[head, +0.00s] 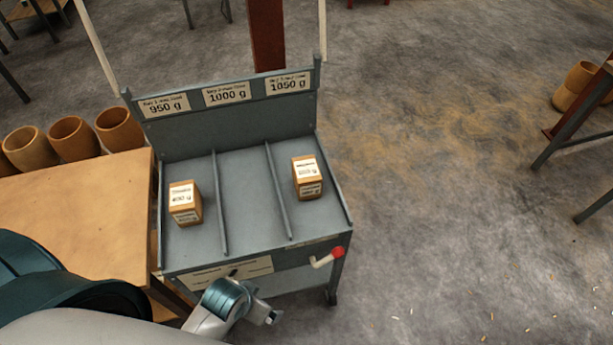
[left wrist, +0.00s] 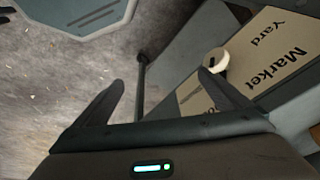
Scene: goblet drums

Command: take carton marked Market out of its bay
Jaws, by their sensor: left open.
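Two small tan cartons with white labels stand in the grey three-bay rack. One carton (head: 185,204) is in the left bay, the other carton (head: 308,178) in the right bay; the middle bay is empty. The small print is too blurred to tell which is marked Market. A tan plate (left wrist: 283,60) reading "Yard" and "Market" shows in the left wrist view. My left gripper (head: 268,318) is in front of the rack's lower front, below the bays, away from both cartons. In the left wrist view my left gripper (left wrist: 163,85) is open with nothing between its fingers.
The rack (head: 249,205) carries weight signs along its back: 950 g, 1000 g and 1050 g. A crank with a red knob (head: 338,252) sticks out at its front right. A wooden table (head: 85,205) with several drum shells adjoins the left side.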

